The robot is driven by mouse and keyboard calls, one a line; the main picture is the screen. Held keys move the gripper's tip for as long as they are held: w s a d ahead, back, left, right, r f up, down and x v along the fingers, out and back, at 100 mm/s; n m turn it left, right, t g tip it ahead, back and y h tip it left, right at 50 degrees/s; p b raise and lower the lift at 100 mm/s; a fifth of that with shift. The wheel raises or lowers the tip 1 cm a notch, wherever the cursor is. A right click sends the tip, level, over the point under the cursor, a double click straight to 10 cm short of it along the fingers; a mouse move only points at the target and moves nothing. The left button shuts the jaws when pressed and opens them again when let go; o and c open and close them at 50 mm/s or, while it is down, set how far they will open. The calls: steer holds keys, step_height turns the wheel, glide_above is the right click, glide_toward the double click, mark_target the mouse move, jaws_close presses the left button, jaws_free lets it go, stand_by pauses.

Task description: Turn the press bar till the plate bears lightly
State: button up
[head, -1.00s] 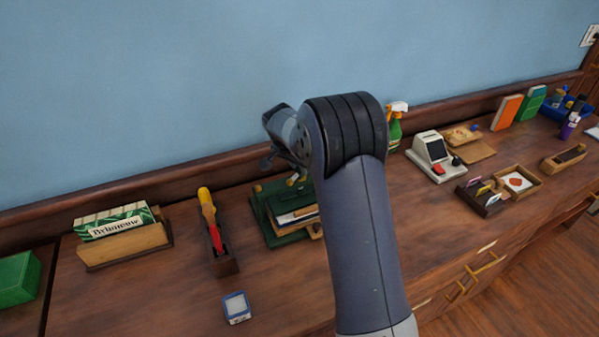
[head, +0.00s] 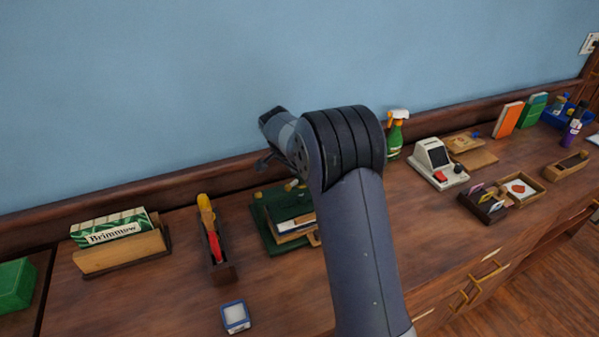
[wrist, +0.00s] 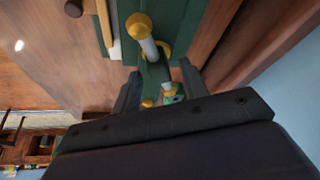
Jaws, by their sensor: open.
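The press is green, with a dark green base (head: 268,241) on the bench in the head view. Books or boards lie stacked in it, and my arm hides its right part. The press bar is a pale metal rod with rounded brass ends (wrist: 147,43), seen close in the wrist view. A brass collar and green frame show behind it. My gripper (wrist: 160,80) is open, its two dark fingers spread on either side of the bar's lower stretch. I cannot tell whether either finger touches the bar. In the head view my gripper is mostly hidden behind my wrist.
A slotted wooden holder with a red and yellow tool (head: 209,230) stands left of the press. A small blue-and-white box (head: 235,317) lies in front. A green spray bottle (head: 394,136) and white card machine (head: 438,160) stand to the right. The wall is close behind.

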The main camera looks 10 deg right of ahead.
steer(key=b+v, duration=0.1)
steer(key=v, duration=0.9)
steer(key=shift+r, duration=0.4)
